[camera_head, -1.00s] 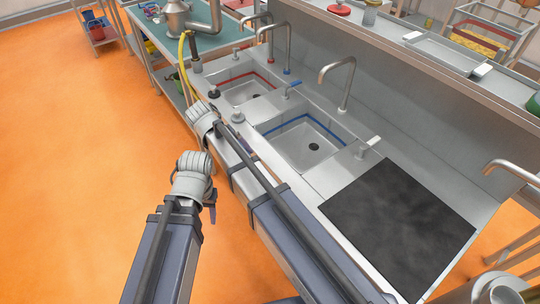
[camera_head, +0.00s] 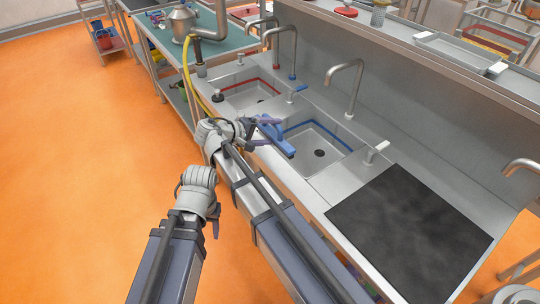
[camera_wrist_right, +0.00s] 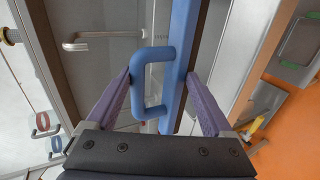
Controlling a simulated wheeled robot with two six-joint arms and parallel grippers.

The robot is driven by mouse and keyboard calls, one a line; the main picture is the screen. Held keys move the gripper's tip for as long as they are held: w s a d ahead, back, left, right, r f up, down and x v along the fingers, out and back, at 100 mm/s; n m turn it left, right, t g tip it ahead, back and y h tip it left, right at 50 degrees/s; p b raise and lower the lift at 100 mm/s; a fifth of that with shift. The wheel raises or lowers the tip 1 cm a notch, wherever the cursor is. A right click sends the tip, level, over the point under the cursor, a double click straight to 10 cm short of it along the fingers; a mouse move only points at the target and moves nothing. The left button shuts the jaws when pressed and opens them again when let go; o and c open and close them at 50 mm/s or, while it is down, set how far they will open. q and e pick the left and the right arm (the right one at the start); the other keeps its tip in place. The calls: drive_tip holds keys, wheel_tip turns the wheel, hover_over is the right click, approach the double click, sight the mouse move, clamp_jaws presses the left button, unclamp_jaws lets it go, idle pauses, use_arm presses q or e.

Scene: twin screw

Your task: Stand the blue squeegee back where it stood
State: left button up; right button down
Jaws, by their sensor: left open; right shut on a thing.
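The blue squeegee (camera_head: 276,138) is in my right gripper (camera_head: 256,132), held near the front edge of the blue-lined sink basin (camera_head: 330,136). In the right wrist view its C-shaped handle (camera_wrist_right: 142,62) and long blue bar (camera_wrist_right: 180,50) lie between the purple fingers of my right gripper (camera_wrist_right: 160,88). The bar runs up and down in that view, and its ends are partly out of sight. My left gripper (camera_head: 215,226) is low, in front of the counter over the orange floor. It is open, mostly hidden behind its wrist, and holds nothing that I can see.
A red-lined basin (camera_head: 247,92) with a dark plunger-like thing (camera_head: 218,96) lies further left. Tall taps (camera_head: 345,75) rise behind the basins. A black mat (camera_head: 410,230) covers the counter at right. A yellow hose (camera_head: 187,75) hangs at the left end.

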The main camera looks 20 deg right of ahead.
wheel_tip(320, 180, down, 4)
drive_tip(key=b, duration=0.3)
drive_tip(key=shift+f, duration=0.25)
drive_tip(key=shift+f+b, duration=0.1)
drive_tip(key=shift+b, duration=0.2)
wheel_tip(320, 180, down, 4)
drive_tip(key=b, duration=0.3)
drive_tip(key=shift+r, duration=0.25)
drive_tip(key=shift+f+b, duration=0.2)
drive_tip(key=shift+b, duration=0.2)
unclamp_jaws()
drive_tip(key=shift+r, duration=0.1)
